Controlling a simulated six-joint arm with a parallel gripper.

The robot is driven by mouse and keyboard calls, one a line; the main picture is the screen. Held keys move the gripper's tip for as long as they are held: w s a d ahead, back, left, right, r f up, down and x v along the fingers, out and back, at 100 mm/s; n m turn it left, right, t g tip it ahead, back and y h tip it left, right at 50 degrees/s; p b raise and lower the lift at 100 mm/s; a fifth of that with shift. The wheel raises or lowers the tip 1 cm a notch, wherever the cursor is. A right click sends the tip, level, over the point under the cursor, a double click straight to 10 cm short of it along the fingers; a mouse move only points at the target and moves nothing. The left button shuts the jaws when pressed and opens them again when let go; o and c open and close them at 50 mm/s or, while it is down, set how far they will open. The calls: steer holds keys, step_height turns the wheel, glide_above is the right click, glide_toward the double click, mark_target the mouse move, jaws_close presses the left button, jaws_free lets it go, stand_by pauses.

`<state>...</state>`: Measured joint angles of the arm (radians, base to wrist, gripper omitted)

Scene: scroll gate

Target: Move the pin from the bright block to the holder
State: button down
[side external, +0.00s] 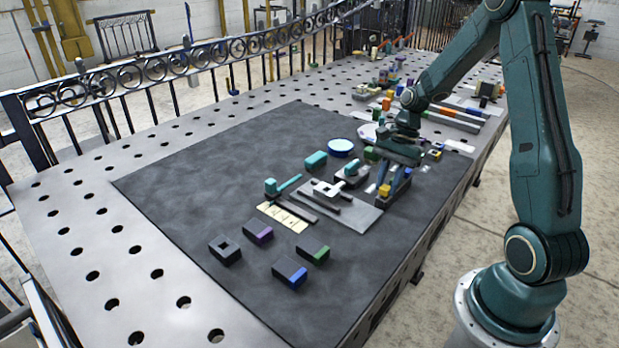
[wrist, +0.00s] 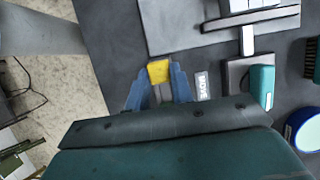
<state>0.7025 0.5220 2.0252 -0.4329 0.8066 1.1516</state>
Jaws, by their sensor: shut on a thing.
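My gripper (side external: 393,183) is low over the right edge of the dark mat, beside the grey plate. In the wrist view its blue fingers (wrist: 158,90) are shut on a small yellow piece (wrist: 159,71), which also shows in the side view (side external: 384,190). I cannot tell whether this piece is the pin or whether it touches the surface. A dark block with a square opening (side external: 225,249) stands at the mat's front left. Near it are dark blocks with purple (side external: 264,234), green (side external: 321,253) and blue (side external: 298,277) ends. Which one is the holder is unclear.
A grey plate (side external: 360,219) carries a white slotted part (side external: 331,190). A teal-handled fixture (wrist: 262,84) stands beside my gripper. A teal block (side external: 316,158) and a blue-rimmed dish (side external: 341,147) lie behind. The mat's left side (side external: 190,180) is clear.

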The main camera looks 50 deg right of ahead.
steer(key=shift+f, duration=0.5)
stand_by(0.3)
steer(key=c, duration=0.7)
jaws_free()
steer(key=shift+o, duration=0.2)
steer(key=shift+r, duration=0.2)
steer(key=shift+r, duration=3.3)
steer(key=shift+r, duration=0.1)
